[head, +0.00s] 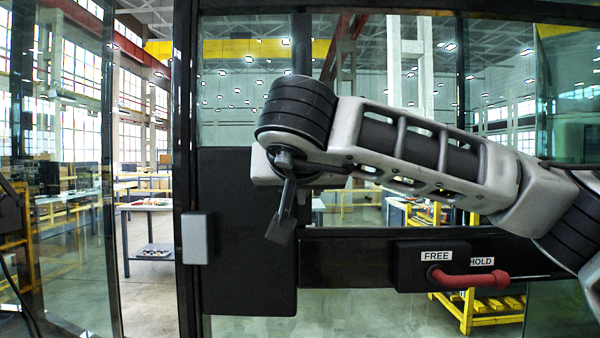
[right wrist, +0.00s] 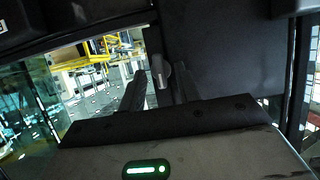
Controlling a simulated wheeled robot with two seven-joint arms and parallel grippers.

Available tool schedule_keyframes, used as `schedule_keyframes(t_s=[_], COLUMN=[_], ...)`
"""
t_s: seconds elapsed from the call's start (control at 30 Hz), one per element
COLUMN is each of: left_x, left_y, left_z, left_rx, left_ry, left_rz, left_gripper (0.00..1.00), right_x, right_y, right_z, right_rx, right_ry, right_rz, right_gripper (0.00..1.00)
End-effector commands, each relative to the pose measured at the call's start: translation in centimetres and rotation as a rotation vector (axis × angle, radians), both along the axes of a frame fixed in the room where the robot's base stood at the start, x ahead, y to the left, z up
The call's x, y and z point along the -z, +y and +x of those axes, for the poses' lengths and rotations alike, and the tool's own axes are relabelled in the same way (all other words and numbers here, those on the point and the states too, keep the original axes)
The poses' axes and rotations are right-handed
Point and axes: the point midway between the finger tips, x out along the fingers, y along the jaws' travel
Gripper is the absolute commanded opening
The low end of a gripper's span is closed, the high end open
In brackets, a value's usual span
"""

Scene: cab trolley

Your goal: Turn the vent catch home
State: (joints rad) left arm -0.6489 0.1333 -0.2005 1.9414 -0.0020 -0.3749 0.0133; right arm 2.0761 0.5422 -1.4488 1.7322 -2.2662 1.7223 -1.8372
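My right gripper (head: 283,225) is in front of the black upright panel (head: 235,270) of the cab frame, its fingers pointing down and away in the head view. In the right wrist view, a small grey lever (right wrist: 161,76), which looks like the vent catch, stands between the two dark fingers of the right gripper (right wrist: 160,88). The fingers are apart, one on each side of it; I cannot tell whether either touches it. In the head view the gripper and wrist hide the catch. My left gripper is not in view.
A red handle (head: 468,279) sits on a black box (head: 420,270) with FREE and HOLD labels, below my right forearm. A grey block (head: 195,238) is on the door post at left. Glass panes flank the frame. Workbenches (head: 148,207) stand beyond the glass.

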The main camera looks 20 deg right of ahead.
Motion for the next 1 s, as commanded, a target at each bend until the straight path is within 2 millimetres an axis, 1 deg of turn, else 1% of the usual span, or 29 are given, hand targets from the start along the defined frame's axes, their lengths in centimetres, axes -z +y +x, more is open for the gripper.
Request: schedule_keyframes(t_s=[0.17,0.27,0.4,0.6,0.7,0.8,1.0], left_x=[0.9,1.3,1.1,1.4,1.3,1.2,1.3], left_y=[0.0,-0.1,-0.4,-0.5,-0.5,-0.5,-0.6], left_z=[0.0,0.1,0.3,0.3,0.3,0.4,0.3], left_rx=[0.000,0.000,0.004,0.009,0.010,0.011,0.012], left_ry=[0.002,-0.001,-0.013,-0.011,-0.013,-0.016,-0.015], left_rz=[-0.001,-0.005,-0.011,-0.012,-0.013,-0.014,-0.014], left_gripper=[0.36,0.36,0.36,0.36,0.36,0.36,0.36], right_x=[-1.0,-1.8,-3.2,-4.8,-5.4,-5.7,-5.8], right_y=[1.0,1.7,2.8,3.9,4.3,4.5,4.6], right_z=[-2.6,-4.8,-7.8,-11.4,-12.6,-13.2,-13.6], right_rx=[-0.004,-0.004,-0.005,-0.003,-0.002,-0.001,0.000], right_ry=[-0.006,-0.006,-0.005,-0.002,-0.003,0.000,0.003], right_rz=[-0.001,-0.003,-0.003,-0.003,-0.004,-0.003,-0.002], right_gripper=[0.33,0.33,0.33,0.33,0.33,0.33,0.33])
